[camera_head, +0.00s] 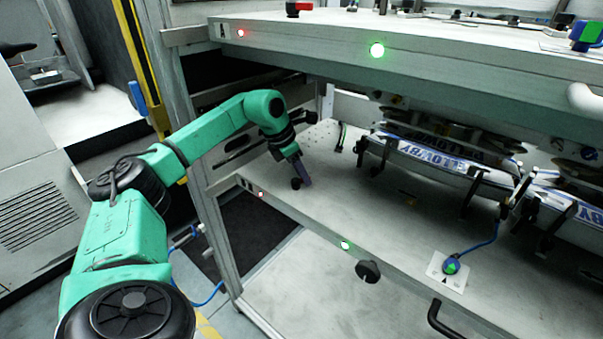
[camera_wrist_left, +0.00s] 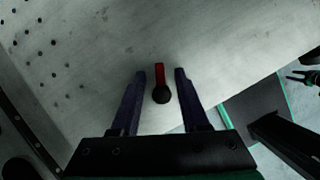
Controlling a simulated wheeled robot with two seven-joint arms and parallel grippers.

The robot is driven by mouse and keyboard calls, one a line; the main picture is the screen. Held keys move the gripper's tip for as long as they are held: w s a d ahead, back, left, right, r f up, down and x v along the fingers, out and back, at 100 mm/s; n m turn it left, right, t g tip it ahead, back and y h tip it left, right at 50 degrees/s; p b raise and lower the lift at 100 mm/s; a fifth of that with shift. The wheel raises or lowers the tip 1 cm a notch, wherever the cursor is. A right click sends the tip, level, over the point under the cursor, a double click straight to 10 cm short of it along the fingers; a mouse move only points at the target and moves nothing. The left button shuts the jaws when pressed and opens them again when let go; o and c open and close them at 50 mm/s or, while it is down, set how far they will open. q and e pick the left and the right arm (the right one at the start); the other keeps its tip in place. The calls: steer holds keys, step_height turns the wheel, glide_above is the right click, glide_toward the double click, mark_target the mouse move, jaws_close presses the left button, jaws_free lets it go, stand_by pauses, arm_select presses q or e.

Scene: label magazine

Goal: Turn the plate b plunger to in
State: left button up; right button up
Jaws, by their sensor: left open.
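The plunger shows in the left wrist view as a round black knob (camera_wrist_left: 161,95) with a red shaft (camera_wrist_left: 159,73) running from it towards the pale plate. The lower plate (camera_head: 330,200), with a small label too small to read at its front left corner, is the surface there. My left gripper (camera_head: 302,173) is at that plate's left end, pointing down. In the wrist view my left gripper (camera_wrist_left: 160,74) is open, with one dark finger on each side of the knob and visible gaps on both sides. In the head view the dark knob (camera_head: 296,183) shows beside the fingers. My right gripper is not in view.
The upper plate (camera_head: 330,45), labelled A, overhangs the lower one. A metal post (camera_head: 208,200) stands left of my gripper. Black clamps hold magazines (camera_head: 435,155) to the right. A black knob (camera_head: 368,271) juts from the front edge. The lower plate's middle front is mostly clear.

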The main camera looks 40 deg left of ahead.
arm_select(q)
steer(key=c, duration=0.6)
jaws_close()
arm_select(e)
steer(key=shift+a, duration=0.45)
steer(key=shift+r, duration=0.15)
